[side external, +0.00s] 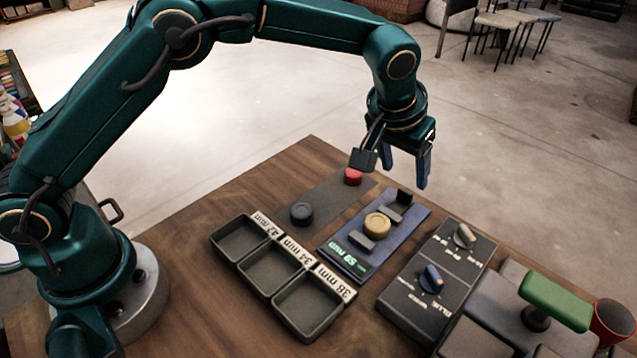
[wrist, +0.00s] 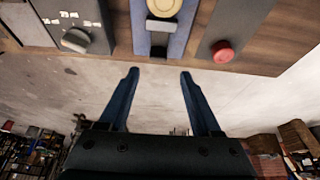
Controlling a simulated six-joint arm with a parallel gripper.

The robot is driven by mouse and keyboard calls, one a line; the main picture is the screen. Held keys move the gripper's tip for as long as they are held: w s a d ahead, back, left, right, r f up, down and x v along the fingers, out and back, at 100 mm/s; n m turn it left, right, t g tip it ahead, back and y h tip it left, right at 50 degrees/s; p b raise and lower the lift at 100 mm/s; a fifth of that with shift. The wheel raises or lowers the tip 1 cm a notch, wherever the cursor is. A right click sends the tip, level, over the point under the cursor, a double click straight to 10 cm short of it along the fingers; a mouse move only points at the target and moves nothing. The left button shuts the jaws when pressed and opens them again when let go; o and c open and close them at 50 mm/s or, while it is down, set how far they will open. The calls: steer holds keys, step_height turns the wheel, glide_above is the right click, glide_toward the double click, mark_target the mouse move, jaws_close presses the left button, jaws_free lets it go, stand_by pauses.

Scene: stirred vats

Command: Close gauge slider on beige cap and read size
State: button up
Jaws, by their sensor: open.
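The beige cap (side external: 376,224) lies on the blue gauge (side external: 412,219), between a dark end block (side external: 362,243) and the gauge slider (side external: 392,212) with its upright black tab (side external: 404,196). I cannot tell whether the slider touches the cap. The display (side external: 345,259) is lit at the near end, its digits upside down and hard to read. My gripper (side external: 405,176) is open and empty, fingers down, above and beyond the slider end. In the wrist view, the cap (wrist: 163,7) and slider (wrist: 160,25) lie ahead of the open fingers (wrist: 160,72).
A red cap (side external: 353,177) and a dark cap (side external: 301,213) lie on a grey strip left of the gauge. Three trays (side external: 272,270) labelled 42, 34 and 38 mm stand nearer. A knob panel (side external: 437,267) and green handle (side external: 555,302) stand to the right.

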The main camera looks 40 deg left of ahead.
mark_target(405, 192)
steer(key=shift+d+f, duration=0.25)
steer(key=shift+f, duration=0.65)
steer(key=shift+x, duration=2)
steer(key=c, duration=1)
